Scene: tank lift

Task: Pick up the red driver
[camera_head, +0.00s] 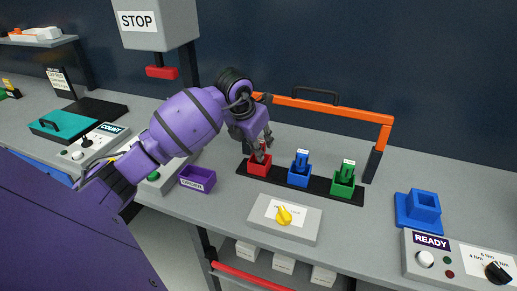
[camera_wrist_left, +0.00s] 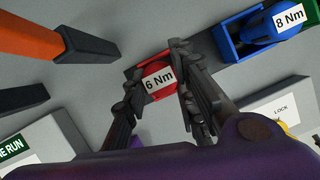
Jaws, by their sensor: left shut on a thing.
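The red driver (camera_wrist_left: 158,78), labelled 6 Nm, shows between the fingers of my left gripper (camera_head: 260,150) in the left wrist view. My left gripper is shut on it from above. In the head view the fingers hide most of the driver. The driver is over or in its red holder (camera_head: 258,168); I cannot tell whether its lower end is clear of the holder. The holder stands at the left end of a black strip. My right gripper is not in view.
A blue driver (camera_head: 302,159) and a green driver (camera_head: 347,171) stand in holders to the right. An orange bar (camera_head: 330,107) on dark posts stands behind. A grey box with a yellow knob (camera_head: 284,215) is in front; a purple bin (camera_head: 198,180) is to the left.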

